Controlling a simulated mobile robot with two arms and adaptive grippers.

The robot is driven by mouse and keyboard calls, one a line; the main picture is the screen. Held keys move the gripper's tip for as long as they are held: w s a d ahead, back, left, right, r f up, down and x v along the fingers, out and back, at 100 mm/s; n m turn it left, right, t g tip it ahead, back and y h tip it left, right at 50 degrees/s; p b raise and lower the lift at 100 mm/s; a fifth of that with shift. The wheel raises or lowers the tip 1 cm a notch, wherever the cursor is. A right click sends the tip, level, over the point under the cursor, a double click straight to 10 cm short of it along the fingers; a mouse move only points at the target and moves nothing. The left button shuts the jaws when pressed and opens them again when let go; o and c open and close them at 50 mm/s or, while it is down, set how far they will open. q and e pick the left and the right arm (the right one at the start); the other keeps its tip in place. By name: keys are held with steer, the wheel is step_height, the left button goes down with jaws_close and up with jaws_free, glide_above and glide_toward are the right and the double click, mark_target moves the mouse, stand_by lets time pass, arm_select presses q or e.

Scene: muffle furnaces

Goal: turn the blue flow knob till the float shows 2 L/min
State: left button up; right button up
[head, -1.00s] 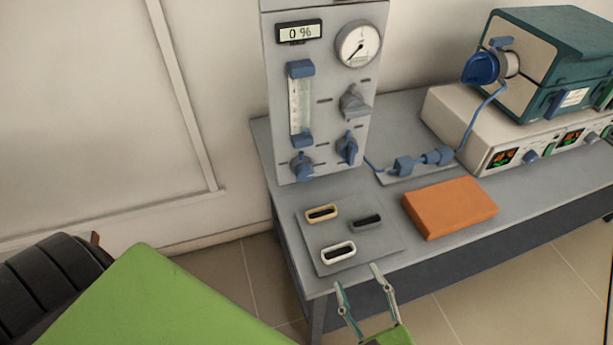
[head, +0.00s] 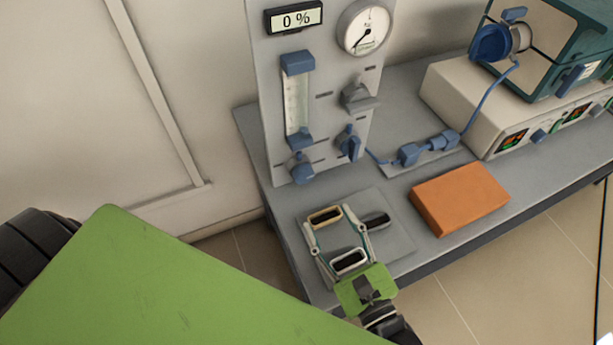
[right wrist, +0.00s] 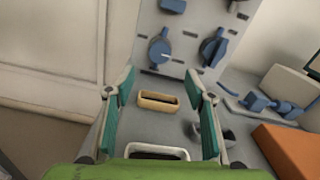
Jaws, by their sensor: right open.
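The grey gas panel (head: 277,155) stands at the back of the bench. It carries a clear flow tube (head: 297,105) with blue end blocks; I cannot make out the float or its reading. A blue knob (head: 302,168) sits just below the tube, and a second blue knob (head: 349,143) is to its right. Both show in the right wrist view, the left knob (right wrist: 159,50) ahead between the fingers and the other knob (right wrist: 212,48) further right. My right gripper (head: 334,225) is open and empty, above the front of the bench, short of the knobs. My left gripper is out of view.
Below my right gripper are a tan-rimmed slot (head: 325,217), a white-rimmed slot (head: 349,262) and a dark piece (head: 376,220). An orange block (head: 460,198) lies to the right. Blue fittings (head: 428,150) and a furnace (head: 550,45) stand further right.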

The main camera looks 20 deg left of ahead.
glide_toward(305, 177)
steer(key=x, duration=0.3)
steer(key=shift+d, duration=0.1)
steer(key=x, duration=0.4)
steer(key=shift+p, duration=0.35)
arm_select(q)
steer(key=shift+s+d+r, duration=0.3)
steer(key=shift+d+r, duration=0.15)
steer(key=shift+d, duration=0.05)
arm_select(e)
steer(key=shift+x, duration=0.85)
steer(key=c, duration=1.1)
